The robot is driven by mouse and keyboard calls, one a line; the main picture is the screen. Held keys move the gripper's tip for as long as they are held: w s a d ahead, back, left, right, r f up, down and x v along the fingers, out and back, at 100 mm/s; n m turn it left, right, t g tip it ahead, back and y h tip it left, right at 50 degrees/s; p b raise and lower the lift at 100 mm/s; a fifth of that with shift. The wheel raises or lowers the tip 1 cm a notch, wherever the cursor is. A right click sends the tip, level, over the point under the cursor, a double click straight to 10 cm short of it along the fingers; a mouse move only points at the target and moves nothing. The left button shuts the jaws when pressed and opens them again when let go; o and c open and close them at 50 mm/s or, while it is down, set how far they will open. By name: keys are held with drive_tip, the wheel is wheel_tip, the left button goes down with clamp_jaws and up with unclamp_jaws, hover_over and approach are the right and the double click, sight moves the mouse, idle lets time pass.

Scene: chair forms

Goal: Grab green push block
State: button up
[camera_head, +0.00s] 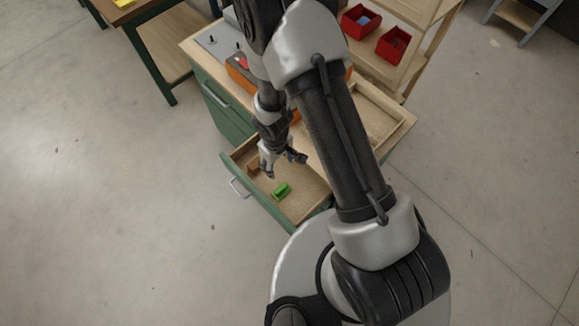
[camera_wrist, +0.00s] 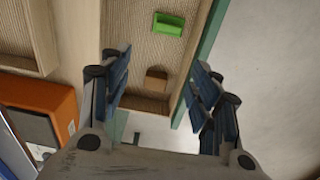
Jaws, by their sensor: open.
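The green push block (camera_head: 282,191) lies on the floor of the open drawer (camera_head: 262,208). It also shows in the wrist view (camera_wrist: 168,24), near the top and close to the drawer's green front.
A brown wooden block (camera_wrist: 156,79) lies in the same drawer. The drawer's walls stand around both blocks. An orange bin (camera_wrist: 40,105) is beside the drawer in the wrist view. Red bins (camera_head: 392,45) stand on a wooden shelf at the back. Bare floor lies left.

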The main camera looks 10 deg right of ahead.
wheel_tip(320, 180, down, 3)
drive_tip(key=s, duration=0.2)
drive_tip(key=b, duration=1.2)
hover_over(281, 188)
wheel_tip(281, 188, down, 12)
drive_tip(key=shift+s+r, duration=0.1)
wheel_tip(281, 188, down, 6)
drive_tip(key=b, duration=0.4)
drive_tip(key=shift+a+r+b, duration=0.1)
drive_tip(key=shift+r+b, duration=0.1)
drive_tip(key=shift+b, duration=0.1)
drive_tip(key=shift+r, duration=0.1)
drive_tip(key=c, duration=0.8)
